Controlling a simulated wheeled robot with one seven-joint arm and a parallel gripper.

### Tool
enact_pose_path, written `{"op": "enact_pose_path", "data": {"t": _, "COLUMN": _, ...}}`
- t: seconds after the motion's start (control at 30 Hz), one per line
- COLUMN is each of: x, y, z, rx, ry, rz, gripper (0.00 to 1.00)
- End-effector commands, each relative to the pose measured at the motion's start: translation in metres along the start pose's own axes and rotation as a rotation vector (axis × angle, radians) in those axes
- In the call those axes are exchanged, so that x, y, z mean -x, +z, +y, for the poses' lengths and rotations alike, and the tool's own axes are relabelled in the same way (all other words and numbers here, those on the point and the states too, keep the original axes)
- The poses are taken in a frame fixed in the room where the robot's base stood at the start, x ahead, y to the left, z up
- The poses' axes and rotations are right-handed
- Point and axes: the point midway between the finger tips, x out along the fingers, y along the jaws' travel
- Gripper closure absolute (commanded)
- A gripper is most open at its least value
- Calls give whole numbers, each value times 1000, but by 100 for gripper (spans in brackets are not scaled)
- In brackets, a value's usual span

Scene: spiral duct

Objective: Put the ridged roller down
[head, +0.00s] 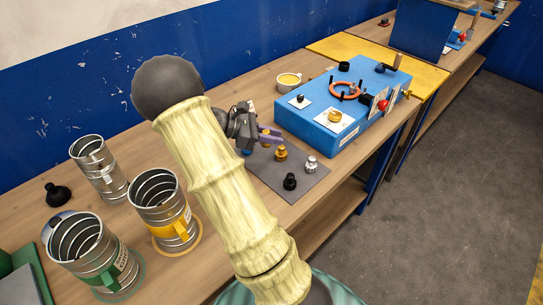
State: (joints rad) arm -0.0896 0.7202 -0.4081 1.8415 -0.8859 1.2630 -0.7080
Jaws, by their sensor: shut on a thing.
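A gold knob-like piece (281,154), a silver one (311,164) and a black one (290,182) stand on the mat, close to the gripper.
A blue box (350,105) with an orange ring handwheel (345,91) stands right of the mat. Spiral metal cans (160,205) and a black knob (57,194) stand at left. The mat's near left part is bare.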

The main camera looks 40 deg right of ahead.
Motion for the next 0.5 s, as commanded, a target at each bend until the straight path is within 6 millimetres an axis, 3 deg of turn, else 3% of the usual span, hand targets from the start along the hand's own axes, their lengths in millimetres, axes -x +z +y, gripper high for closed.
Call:
{"op": "enact_pose_path", "data": {"t": 0.33, "x": 3, "y": -1, "z": 0, "rx": 2, "ry": 4, "rz": 0, "gripper": 100}}
{"op": "enact_pose_path", "data": {"t": 0.5, "x": -6, "y": -17, "z": 0, "rx": 3, "ry": 1, "rz": -2, "gripper": 100}}
